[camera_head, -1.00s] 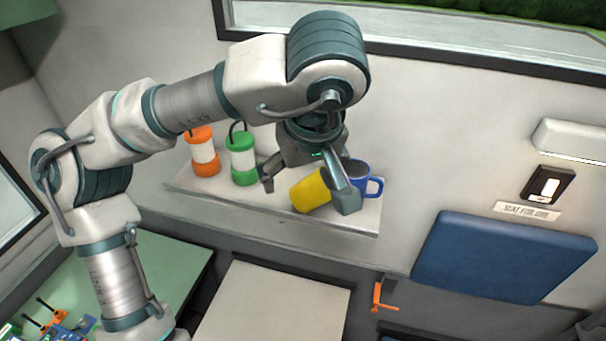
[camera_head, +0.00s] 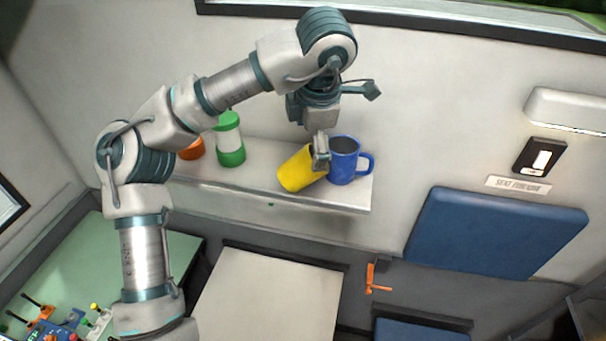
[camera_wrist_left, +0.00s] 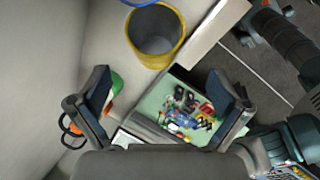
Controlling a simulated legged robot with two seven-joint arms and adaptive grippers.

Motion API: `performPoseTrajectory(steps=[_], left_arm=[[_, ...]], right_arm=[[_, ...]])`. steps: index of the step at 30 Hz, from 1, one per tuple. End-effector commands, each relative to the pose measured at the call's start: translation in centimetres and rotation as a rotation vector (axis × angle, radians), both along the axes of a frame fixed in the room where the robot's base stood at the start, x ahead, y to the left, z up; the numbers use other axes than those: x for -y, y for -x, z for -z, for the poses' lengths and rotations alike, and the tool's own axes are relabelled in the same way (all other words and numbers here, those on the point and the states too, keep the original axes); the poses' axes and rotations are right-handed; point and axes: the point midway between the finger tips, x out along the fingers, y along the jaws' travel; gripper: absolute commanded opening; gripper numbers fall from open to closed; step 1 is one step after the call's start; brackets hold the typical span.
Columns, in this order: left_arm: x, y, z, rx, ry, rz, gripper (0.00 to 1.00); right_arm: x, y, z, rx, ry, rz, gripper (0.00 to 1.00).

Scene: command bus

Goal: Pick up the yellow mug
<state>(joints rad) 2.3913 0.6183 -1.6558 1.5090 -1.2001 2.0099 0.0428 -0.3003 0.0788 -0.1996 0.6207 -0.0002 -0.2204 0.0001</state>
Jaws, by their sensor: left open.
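The yellow mug (camera_head: 297,172) lies tilted on the wall shelf, directly left of the upright blue mug (camera_head: 343,168). In the left wrist view, the yellow mug (camera_wrist_left: 155,40) shows its open mouth at the top, beyond the fingers. My left gripper (camera_head: 346,121) is open and empty above the mugs. In the head view, one finger hangs in front of the yellow mug's right end; the other points right, over the blue mug. Contact cannot be told. The wrist view shows the fingers (camera_wrist_left: 165,102) wide apart with no mug between them. My right gripper is not in view.
The wall is close behind. Below are a pale tabletop (camera_head: 270,300) and a green desk (camera_head: 95,255) with small devices.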

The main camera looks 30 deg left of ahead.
Motion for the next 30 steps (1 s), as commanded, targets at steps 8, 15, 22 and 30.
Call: performPoseTrajectory(steps=[8, 15, 22, 30], left_arm=[[-0.8, -0.7, 3.9, 0.0, 0.001, 0.002, 1.0], [-1.4, -1.9, 6.4, -0.004, 0.001, 0.003, 1.0], [-1.9, -2.6, 8.8, 0.0, -0.003, 0.003, 1.0], [-1.9, -2.5, 8.9, 0.001, -0.002, 0.002, 0.9]], right_arm=[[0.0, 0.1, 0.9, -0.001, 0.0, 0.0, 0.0], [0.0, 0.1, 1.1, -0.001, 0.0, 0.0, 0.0], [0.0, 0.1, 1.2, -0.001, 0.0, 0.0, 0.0], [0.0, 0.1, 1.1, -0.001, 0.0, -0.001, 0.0]])
